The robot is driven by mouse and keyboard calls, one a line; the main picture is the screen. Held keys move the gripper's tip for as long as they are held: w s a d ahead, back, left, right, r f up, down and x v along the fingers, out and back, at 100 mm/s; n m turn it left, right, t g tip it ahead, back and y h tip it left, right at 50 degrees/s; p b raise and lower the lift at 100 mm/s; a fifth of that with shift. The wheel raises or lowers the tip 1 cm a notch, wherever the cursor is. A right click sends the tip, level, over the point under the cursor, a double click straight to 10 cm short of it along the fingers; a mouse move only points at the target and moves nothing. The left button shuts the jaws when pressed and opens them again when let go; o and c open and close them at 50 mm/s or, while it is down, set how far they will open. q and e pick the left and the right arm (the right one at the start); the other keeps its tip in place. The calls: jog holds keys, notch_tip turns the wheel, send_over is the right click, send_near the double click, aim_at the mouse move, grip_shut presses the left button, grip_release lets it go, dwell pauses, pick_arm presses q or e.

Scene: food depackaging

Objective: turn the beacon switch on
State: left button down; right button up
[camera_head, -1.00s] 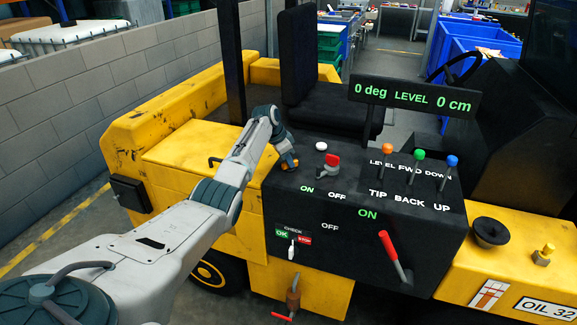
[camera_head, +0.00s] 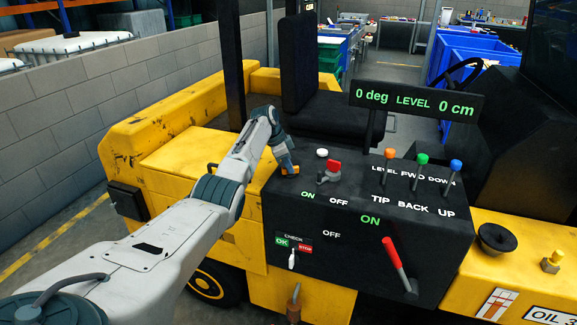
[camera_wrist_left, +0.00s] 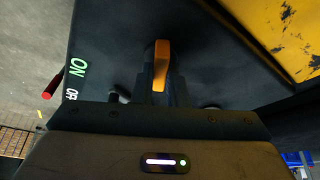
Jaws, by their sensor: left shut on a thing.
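An orange switch handle (camera_wrist_left: 161,62) stands on the black console (camera_head: 350,262). My left gripper (camera_head: 286,167) reaches down to it at the console's left end, beside the green ON label (camera_head: 307,195). In the left wrist view the dark fingers of my left gripper (camera_wrist_left: 158,82) are shut on the orange handle. The fingers hide its lower part and base. The white OFF label (camera_head: 338,202) is to the right of ON. My right gripper is not in view.
A red-handled knob (camera_head: 333,167) and a white button (camera_head: 322,153) are close to the right of my gripper. Several coloured levers (camera_head: 421,160) and a display board (camera_head: 416,99) stand further right. A red lever (camera_head: 392,250) is on the console's front.

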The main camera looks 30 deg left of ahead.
pick_arm(q)
jog(key=c, duration=1.4)
grip_release()
jog(key=shift+c, duration=0.2)
jog(key=b+v, duration=0.3)
jog(key=v, duration=0.8)
jog(key=shift+f, duration=0.15)
